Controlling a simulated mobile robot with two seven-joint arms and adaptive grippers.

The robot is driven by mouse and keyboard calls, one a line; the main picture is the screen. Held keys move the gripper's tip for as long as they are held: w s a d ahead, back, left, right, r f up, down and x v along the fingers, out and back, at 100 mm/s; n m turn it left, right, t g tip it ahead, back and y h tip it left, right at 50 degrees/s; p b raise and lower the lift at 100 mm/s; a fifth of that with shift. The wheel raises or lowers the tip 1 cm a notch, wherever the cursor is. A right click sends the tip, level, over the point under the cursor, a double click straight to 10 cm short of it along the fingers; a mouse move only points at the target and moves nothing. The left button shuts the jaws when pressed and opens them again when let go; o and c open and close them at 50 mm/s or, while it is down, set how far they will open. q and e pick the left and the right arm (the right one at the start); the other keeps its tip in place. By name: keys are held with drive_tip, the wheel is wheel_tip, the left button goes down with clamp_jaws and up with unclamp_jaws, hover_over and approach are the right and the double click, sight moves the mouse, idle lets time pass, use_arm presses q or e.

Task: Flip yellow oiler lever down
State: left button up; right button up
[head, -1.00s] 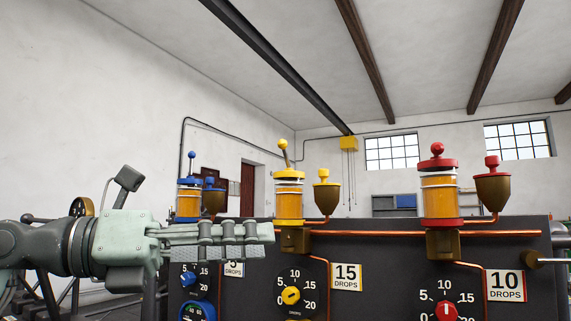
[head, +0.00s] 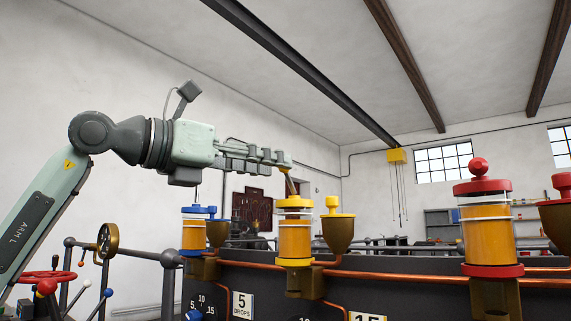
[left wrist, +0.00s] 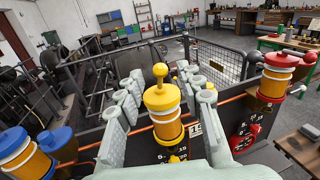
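The yellow oiler (head: 294,232) has a yellow cap, an amber glass and a yellow base ring. Its lever (head: 291,184) still stands up, leaning slightly left; its ball knob is hidden by the fingers in the head view. In the left wrist view the yellow knob (left wrist: 160,70) shows on top of the cap, between the two finger rows. My left gripper (head: 286,159) is level, reaching from the left at the lever's top. Its fingers are spread in the left wrist view (left wrist: 162,82), and contact with the lever cannot be told. My right gripper is out of view.
A blue oiler (head: 194,234) stands left and a red oiler (head: 487,230) right on the dark panel. A yellow filler cup (head: 338,230) sits close to the yellow oiler's right. A copper pipe (head: 390,275) runs along the panel. The space above the oilers is open.

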sight(289, 179)
use_arm(q)
drive_tip(key=shift+x, duration=1.8)
clamp_jaws()
